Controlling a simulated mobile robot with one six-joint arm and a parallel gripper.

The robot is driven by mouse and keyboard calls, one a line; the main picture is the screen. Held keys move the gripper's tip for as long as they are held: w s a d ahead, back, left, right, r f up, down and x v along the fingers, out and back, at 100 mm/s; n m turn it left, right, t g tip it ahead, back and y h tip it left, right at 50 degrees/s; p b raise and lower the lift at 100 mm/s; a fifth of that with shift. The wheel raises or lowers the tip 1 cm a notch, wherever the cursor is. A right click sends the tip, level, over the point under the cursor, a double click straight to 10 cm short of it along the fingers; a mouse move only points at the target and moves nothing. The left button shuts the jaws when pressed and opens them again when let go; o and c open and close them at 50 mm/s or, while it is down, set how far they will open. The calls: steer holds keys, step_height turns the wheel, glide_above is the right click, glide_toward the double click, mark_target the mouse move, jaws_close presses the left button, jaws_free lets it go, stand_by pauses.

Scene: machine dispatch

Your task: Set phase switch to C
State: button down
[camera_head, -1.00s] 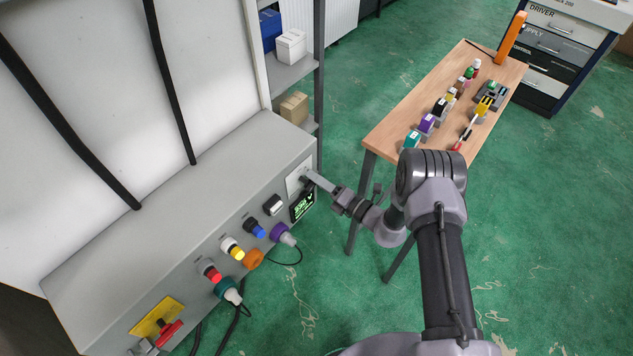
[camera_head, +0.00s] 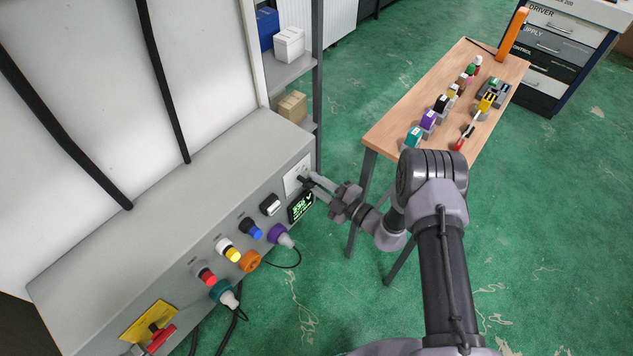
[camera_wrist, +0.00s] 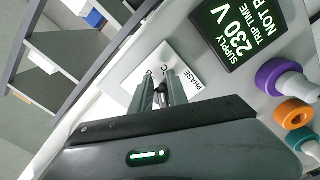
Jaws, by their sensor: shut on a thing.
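The phase switch is on a white plate (camera_wrist: 186,68) marked PHASE, with a C and another letter readable on it. The plate also shows on the upper right end of the grey panel in the head view (camera_head: 291,180). My gripper (camera_wrist: 164,92) is at the plate, its two fingers on either side of the dark switch knob (camera_wrist: 161,97) and shut on it. The fingers hide most of the knob, so I cannot tell which letter it points to. In the head view my gripper (camera_head: 309,181) reaches the plate from the right.
A lit display (camera_wrist: 238,28) reading SUPPLY 230 V is beside the plate. Purple (camera_head: 280,235), orange (camera_head: 250,261) and teal (camera_head: 221,291) connectors line the panel's lower edge. A wooden table (camera_head: 393,125) with several coloured parts stands at the right. Green floor between is clear.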

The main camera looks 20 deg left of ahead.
steer(key=shift+s+a+f+m, duration=0.1)
steer(key=shift+s+f+m, duration=0.1)
steer(key=shift+m, duration=0.4)
steer(key=shift+s+a+f+m, duration=0.1)
steer(key=shift+s+f+m, duration=0.1)
steer(key=shift+m, duration=0.4)
steer(key=shift+r+m, duration=0.15)
steer(key=shift+m, duration=0.15)
steer(key=shift+w, duration=0.1)
steer(key=c, duration=1.5)
jaws_free()
steer(key=shift+a+r, duration=0.1)
steer(key=shift+r, duration=0.05)
steer(key=shift+o, duration=0.3)
steer(key=shift+s, duration=0.25)
steer(key=shift+w, duration=0.15)
